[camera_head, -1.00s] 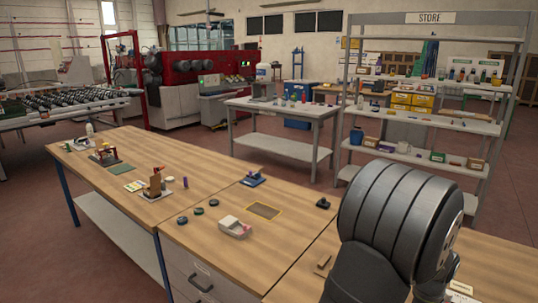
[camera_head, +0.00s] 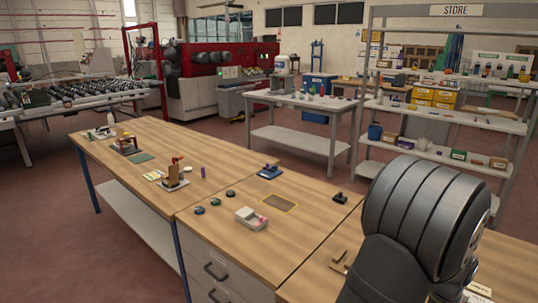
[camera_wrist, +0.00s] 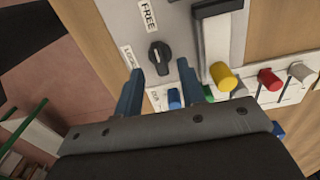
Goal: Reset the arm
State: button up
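My gripper (camera_wrist: 160,70) shows in the wrist view with its two blue fingers apart, so it is open. The fingers point toward a pale panel (camera_wrist: 184,40) with a black rotary knob (camera_wrist: 159,56) between the label FREE and a second, partly hidden label. A blue knob (camera_wrist: 174,98) shows between the fingers, apparently on the panel behind them; I cannot tell whether a finger touches it. In the head view, my dark arm fills the lower right, and the gripper is hidden.
Yellow (camera_wrist: 222,75) and red (camera_wrist: 269,79) knobs sit to the right of the fingers. In the head view, a wooden workbench (camera_head: 225,165) holds a small white tray (camera_head: 250,219) and several dark discs. A grey shelf rack (camera_head: 445,125) marked STORE stands behind my arm.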

notch_tip(320, 180, up, 14)
jog(key=r, duration=0.1)
notch_tip(320, 180, down, 18)
jog(key=shift+r, duration=0.15)
jog(key=n, duration=0.6)
jog(key=shift+n, duration=0.4)
jog(key=n, duration=0.7)
jog(key=shift+n, duration=1.7)
